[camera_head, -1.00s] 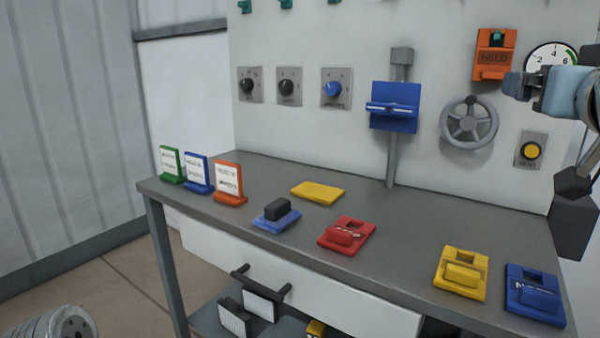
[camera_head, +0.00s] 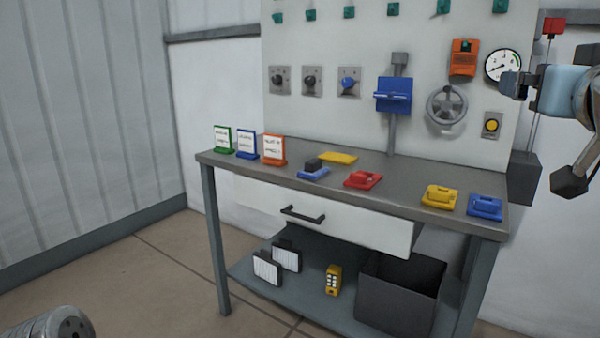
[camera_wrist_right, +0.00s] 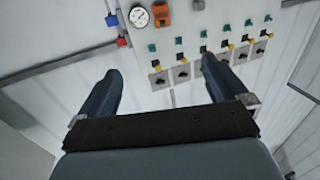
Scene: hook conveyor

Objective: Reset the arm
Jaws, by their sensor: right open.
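My right arm comes in from the right edge in the head view, raised beside the wall panel, with its gripper (camera_head: 512,86) at the panel's right side, in front of it in the picture. In the right wrist view the two dark fingers of my right gripper (camera_wrist_right: 160,66) stand wide apart with nothing between them. The wall panel (camera_wrist_right: 188,20) lies beyond them. My left gripper is out of view; only a grey rounded part of my own body shows at the bottom left of the head view.
The workbench (camera_head: 370,196) holds coloured blocks and three signs. A drawer (camera_head: 345,229) is under its top, and a dark bin (camera_head: 400,300) stands on the lower shelf. The panel carries a handwheel (camera_head: 447,108) and a gauge (camera_head: 502,66). Floor on the left is clear.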

